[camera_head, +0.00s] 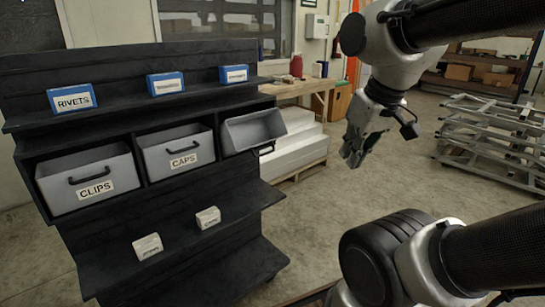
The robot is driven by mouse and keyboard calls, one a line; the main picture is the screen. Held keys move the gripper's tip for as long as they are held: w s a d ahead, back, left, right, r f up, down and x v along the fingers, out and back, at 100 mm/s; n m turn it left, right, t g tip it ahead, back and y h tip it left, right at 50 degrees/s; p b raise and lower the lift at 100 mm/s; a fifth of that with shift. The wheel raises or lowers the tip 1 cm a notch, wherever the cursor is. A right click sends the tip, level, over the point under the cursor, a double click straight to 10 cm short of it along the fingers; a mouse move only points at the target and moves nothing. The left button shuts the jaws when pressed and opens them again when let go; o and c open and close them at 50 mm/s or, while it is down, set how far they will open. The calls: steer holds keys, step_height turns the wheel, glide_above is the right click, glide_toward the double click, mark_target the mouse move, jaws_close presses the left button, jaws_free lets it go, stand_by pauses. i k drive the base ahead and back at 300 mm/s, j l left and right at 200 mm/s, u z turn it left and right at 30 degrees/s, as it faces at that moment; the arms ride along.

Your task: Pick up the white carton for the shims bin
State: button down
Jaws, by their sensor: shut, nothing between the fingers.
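Two small white cartons sit on the lower shelf of the black rack: a left white carton (148,246) and a right white carton (208,217). Each has a printed label too small to read for certain. Above them is a row of grey bins. The left one is the CLIPS bin (80,177) and the middle one is the CAPS bin (175,150). A third grey bin (254,130) at the right is tilted out, and no label on it can be read. My gripper (352,158) is shut and empty, in the air right of the rack, away from both cartons.
Blue-and-white boxes stand on the top shelf: the RIVETS box (72,98), a middle box (166,83) and a right box (234,74). A wooden workbench (305,88) stands behind. Stacked metal frames (495,140) are at the right.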

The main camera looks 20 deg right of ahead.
mark_target(151, 244)
steer(key=k+l, duration=0.45)
steer(key=k+l+u, duration=0.1)
steer(key=k+l, duration=0.3)
steer(key=k, duration=0.2)
steer(key=i+j+u, duration=0.35)
steer(key=i, duration=0.15)
steer(key=i+j+u, duration=0.2)
steer(key=i+u, duration=0.15)
steer(key=i, duration=0.2)
steer(key=i+u, duration=0.35)
steer(key=i, duration=0.2)
